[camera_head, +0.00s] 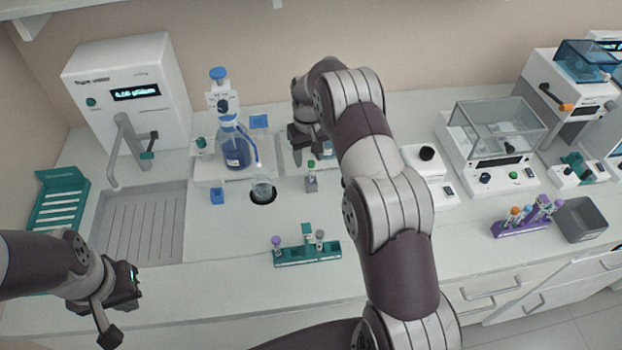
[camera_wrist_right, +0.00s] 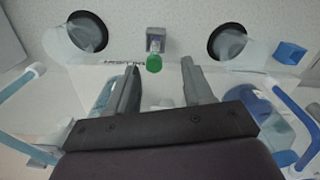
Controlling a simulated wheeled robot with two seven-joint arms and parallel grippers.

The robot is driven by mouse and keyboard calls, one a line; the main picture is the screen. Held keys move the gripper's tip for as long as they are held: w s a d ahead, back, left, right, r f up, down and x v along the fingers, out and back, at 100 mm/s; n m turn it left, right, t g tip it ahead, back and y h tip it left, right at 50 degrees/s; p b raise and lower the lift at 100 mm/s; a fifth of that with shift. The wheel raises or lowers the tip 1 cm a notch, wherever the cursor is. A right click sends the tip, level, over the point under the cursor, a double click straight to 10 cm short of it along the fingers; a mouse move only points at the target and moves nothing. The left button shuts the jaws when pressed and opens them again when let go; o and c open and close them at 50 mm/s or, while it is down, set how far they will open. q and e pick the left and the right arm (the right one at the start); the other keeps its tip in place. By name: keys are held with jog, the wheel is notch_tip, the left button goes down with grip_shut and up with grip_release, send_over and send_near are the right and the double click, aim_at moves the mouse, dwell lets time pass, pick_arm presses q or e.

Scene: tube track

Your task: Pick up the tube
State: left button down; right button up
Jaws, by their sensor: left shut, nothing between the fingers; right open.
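A green-capped tube stands upright in a small grey holder (camera_head: 311,184) near the middle of the counter. Its green cap (camera_head: 311,164) shows in the head view, and in the right wrist view the green cap (camera_wrist_right: 154,63) sits just beyond and between my fingertips. My right gripper (camera_head: 301,150) is open and empty, close behind and above the tube; its spread fingers (camera_wrist_right: 160,75) also show in the right wrist view. My left gripper (camera_head: 108,335) is shut and empty at the lower left, over the counter's front edge, far from the tube.
A teal rack (camera_head: 290,257) with several tubes stands in front of the grey holder. A beaker (camera_head: 262,190) in a dark round opening and a blue-liquid flask (camera_head: 236,150) stand to the left. A purple rack (camera_head: 515,228) and grey bin (camera_head: 582,220) are at right. The front-left counter is clear.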

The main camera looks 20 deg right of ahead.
aim_at(311, 162)
jog(key=f+p, duration=0.1)
jog(key=f, duration=0.1)
jog(key=f+p, duration=0.1)
jog(key=f, duration=0.1)
jog(key=f+p, duration=0.1)
jog(key=shift+s+d+f, duration=0.15)
jog(key=shift+d+f, duration=0.25)
jog(key=shift+f, duration=0.25)
jog(key=c, duration=0.9)
jog(key=shift+r, duration=0.1)
jog(key=shift+r+b, duration=0.3)
jog(key=shift+b, duration=0.05)
notch_tip(311, 162, up, 3)
jog(key=shift+f+b, duration=0.15)
jog(key=shift+b, duration=0.8)
jog(key=s+d+r+b, duration=0.4)
jog(key=s+d+r, duration=0.2)
jog(key=s, duration=0.3)
jog(key=shift+s+d+r, duration=0.2)
jog(key=shift+s+r, duration=0.15)
jog(key=shift+r, duration=0.45)
